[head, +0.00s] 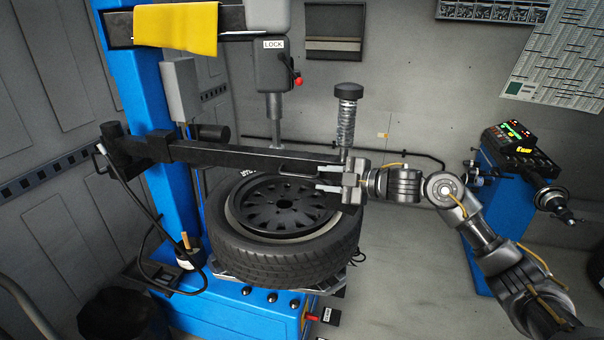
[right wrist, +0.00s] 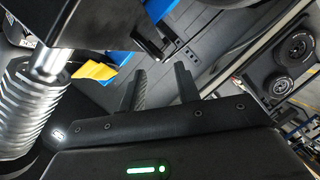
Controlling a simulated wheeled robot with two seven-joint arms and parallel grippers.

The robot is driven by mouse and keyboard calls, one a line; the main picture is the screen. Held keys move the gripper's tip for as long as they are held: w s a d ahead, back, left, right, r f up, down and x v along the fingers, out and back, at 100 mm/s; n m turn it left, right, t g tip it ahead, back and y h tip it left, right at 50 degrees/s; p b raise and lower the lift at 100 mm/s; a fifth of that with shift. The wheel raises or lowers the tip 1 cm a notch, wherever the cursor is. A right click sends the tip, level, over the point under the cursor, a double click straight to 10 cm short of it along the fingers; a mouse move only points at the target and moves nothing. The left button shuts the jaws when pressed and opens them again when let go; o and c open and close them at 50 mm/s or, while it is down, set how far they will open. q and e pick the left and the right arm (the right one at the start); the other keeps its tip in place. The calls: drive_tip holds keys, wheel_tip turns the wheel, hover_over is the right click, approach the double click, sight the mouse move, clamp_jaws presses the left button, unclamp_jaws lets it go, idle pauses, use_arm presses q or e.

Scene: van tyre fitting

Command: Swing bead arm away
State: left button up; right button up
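The black bead arm (head: 230,153) reaches from a pivot on the blue column across and above the tyre. A spring post with a black knob (head: 348,92) stands at its outer end. My right gripper (head: 318,177) comes in from the right, just below the arm's outer end, with its fingers pointing left. In the right wrist view its two fingers (right wrist: 160,88) stand apart with nothing seen between them. The spring and metal rod (right wrist: 35,95) are close beside the gripper there. Whether the gripper touches the arm cannot be told. My left gripper is out of view.
A tyre on a dark rim (head: 285,245) lies on the blue changer. The mount head column, labelled LOCK (head: 273,68), stands behind the arm. A yellow cloth (head: 176,28) hangs above. A blue balancer (head: 490,200) stands at right. Floor between them is clear.

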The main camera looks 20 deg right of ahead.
sight(305, 175)
drive_tip(key=p+x, duration=0.2)
drive_tip(key=x, duration=0.4)
drive_tip(key=shift+w+a+r, duration=0.1)
drive_tip(key=shift+w+r, duration=0.05)
drive_tip(key=shift+x, duration=0.8)
clamp_jaws()
